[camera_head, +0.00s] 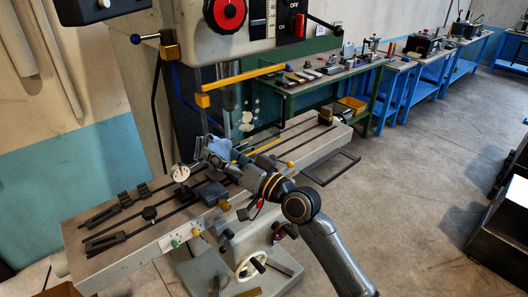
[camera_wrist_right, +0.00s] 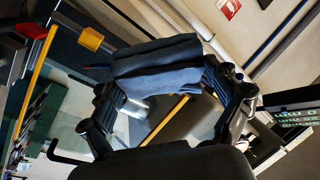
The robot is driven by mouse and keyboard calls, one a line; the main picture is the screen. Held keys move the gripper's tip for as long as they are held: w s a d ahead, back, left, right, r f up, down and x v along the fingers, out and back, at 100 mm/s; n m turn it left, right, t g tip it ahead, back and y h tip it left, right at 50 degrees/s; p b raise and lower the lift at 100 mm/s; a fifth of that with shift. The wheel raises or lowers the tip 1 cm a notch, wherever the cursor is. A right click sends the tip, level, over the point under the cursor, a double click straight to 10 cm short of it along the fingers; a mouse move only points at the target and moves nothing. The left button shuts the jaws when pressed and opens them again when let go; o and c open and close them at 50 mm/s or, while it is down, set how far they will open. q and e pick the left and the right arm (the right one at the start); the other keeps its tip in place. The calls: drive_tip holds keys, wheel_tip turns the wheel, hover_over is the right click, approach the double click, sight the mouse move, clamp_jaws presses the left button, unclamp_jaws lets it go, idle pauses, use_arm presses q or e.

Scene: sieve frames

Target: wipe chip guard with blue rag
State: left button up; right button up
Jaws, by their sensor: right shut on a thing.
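The chip guard (camera_head: 240,112) is a clear panel hanging from a yellow bar under the machine head, with pale blotches on it. In the right wrist view, a yellow bar (camera_wrist_right: 38,80) and a see-through panel show at the left. The blue rag (camera_head: 219,146) is a folded dark blue cloth in my right gripper (camera_head: 212,154), just below the chip guard's lower edge in the head view. In the right wrist view the rag (camera_wrist_right: 155,62) spans between the two fingers. I cannot tell whether it touches the panel. My left gripper is not in view.
The slotted machine table (camera_head: 150,220) lies below, with black clamps and a grey block (camera_head: 213,192) on it. A black lever (camera_head: 157,110) hangs left of the guard. A green bench (camera_head: 330,78) with tools stands behind.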

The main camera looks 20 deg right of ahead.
drive_tip(key=w+d+f+m+t+h, duration=0.2)
drive_tip(key=d+f+m+t+h, duration=0.2)
drive_tip(key=d+m+t+h, duration=0.5)
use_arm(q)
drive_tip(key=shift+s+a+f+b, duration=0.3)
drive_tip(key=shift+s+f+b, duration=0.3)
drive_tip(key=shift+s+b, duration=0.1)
use_arm(e)
drive_tip(key=shift+w+r+n+g+y, duration=0.15)
drive_tip(key=shift+w+n+g, duration=0.65)
drive_tip(key=shift+w, duration=0.45)
drive_tip(key=shift+w+n+g+y, duration=0.15)
drive_tip(key=shift+w+n+g, duration=0.65)
drive_tip(key=shift+w, duration=0.45)
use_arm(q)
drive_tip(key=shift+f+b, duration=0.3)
use_arm(e)
drive_tip(key=shift+w+a, duration=0.35)
drive_tip(key=shift+w, duration=0.5)
